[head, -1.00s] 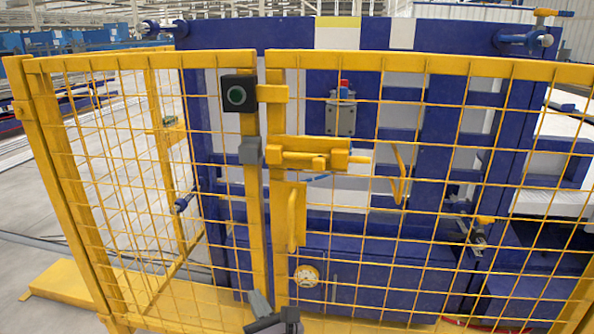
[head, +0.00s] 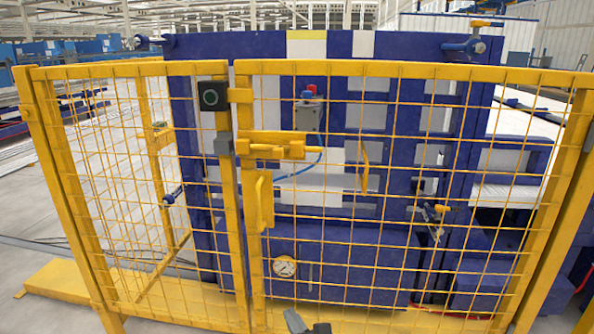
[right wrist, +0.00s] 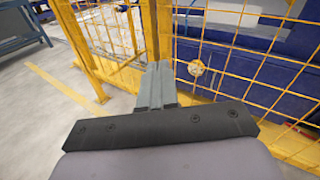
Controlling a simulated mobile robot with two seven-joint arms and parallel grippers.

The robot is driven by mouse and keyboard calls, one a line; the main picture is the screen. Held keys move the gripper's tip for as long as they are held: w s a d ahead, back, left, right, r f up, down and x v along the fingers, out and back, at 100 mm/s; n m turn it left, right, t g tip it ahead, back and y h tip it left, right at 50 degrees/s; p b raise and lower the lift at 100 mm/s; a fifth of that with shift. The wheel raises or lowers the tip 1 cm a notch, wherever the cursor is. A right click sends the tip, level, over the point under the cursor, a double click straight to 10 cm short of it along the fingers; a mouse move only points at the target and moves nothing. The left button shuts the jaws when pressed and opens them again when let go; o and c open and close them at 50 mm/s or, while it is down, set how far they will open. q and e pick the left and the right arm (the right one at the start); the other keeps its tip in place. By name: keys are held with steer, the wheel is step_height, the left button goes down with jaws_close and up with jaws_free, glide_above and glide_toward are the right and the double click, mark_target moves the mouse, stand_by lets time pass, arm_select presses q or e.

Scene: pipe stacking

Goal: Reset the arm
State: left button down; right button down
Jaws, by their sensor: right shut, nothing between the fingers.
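My right gripper (head: 306,324) shows only in part at the bottom edge of the head view, low in front of the yellow mesh gate (head: 420,72). In the right wrist view its two grey fingers (right wrist: 156,84) are together and empty. They point toward the foot of the fence and appear apart from it. The gate is closed, with a yellow sliding latch (head: 275,148) and a yellow handle (head: 260,203) on it. My left gripper is in neither view.
A blue machine (head: 370,50) with a gauge (head: 284,267) stands behind the mesh. A yellow floor plate (head: 58,280) lies at lower left. Grey floor is open on the left.

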steer(key=w+d+f+n+h, duration=0.1)
steer(key=d+f+h, duration=0.15)
steer(key=d, duration=1.15)
steer(key=w+d+f+n+h, duration=0.1)
steer(key=w+d+f+h, duration=0.15)
steer(key=d, duration=1.25)
steer(key=s+a+f+m+g, duration=0.15)
steer(key=s+f+m, duration=0.25)
steer(key=s+m, duration=0.5)
steer(key=s+f+m+g, duration=0.25)
steer(key=s+m, duration=0.35)
steer(key=m, duration=0.4)
steer(key=s+d+m+g, duration=0.1)
steer(key=s+m+g, duration=0.1)
steer(key=s+m, duration=1.5)
steer(key=w+a+m, duration=0.3)
steer(key=a+m, duration=0.3)
steer(key=a, duration=0.3)
step_height(320, 180, up, 9)
steer(key=s+d+p, duration=0.1)
steer(key=p, duration=0.9)
steer(key=shift+d+t, duration=0.2)
steer(key=shift+t, duration=0.1)
